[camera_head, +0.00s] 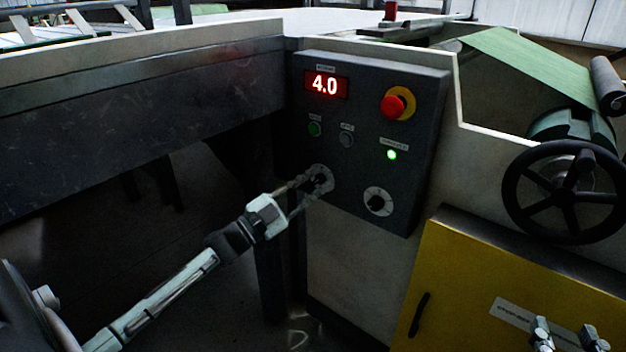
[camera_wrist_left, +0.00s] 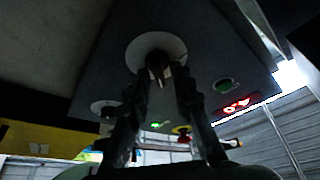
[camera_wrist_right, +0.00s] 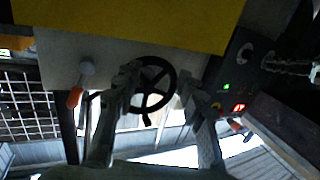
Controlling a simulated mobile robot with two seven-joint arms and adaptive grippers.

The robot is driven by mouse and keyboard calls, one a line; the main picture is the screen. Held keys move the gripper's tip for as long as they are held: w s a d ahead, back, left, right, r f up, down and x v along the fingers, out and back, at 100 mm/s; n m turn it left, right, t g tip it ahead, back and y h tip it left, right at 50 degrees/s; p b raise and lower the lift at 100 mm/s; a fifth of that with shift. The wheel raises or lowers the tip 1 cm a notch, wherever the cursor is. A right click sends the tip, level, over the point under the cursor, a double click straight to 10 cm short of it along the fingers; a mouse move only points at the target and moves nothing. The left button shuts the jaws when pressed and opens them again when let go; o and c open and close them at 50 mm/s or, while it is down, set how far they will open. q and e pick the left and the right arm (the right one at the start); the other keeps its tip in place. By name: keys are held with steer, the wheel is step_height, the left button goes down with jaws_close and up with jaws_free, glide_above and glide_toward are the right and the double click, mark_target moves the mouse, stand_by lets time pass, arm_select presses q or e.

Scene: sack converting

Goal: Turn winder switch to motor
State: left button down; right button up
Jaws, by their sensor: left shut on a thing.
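The dark control panel (camera_head: 345,105) carries two rotary switches with pale round dials. My left gripper (camera_head: 314,181) is shut on the black knob of the left rotary switch (camera_head: 326,172); the fingers partly hide it. In the left wrist view this knob (camera_wrist_left: 157,64) sits between the fingertips on its pale disc. The right rotary switch (camera_head: 377,202) is untouched. The labels are too small to read, so I cannot tell which switch is the winder's or its setting. My right gripper (camera_wrist_right: 157,78) is open and empty; its fingertips show at the head view's lower right.
The panel has a red display reading 4.0 (camera_head: 325,84), a red emergency button (camera_head: 394,105), a green button (camera_head: 315,129) and a lit green lamp (camera_head: 392,155). A black handwheel (camera_head: 515,190) and a yellow cabinet (camera_head: 450,285) stand to the right.

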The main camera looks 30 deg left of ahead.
arm_select(q)
steer(key=shift+m+g+h, duration=0.3)
steer(key=shift+m, duration=0.4)
arm_select(e)
steer(key=shift+d+f+g+h, duration=0.25)
steer(key=shift+d+f, duration=0.1)
steer(key=shift+f, duration=0.25)
steer(key=shift+d+f+g+h, duration=0.15)
steer(key=shift+d+f+g, duration=0.15)
steer(key=shift+f, duration=0.3)
arm_select(q)
steer(key=c, duration=1.6)
jaws_free()
steer(key=shift+c, duration=0.2)
steer(key=v, duration=0.7)
steer(key=shift+s, duration=0.25)
steer(key=shift+f, duration=0.15)
arm_select(e)
steer(key=shift+s, duration=0.1)
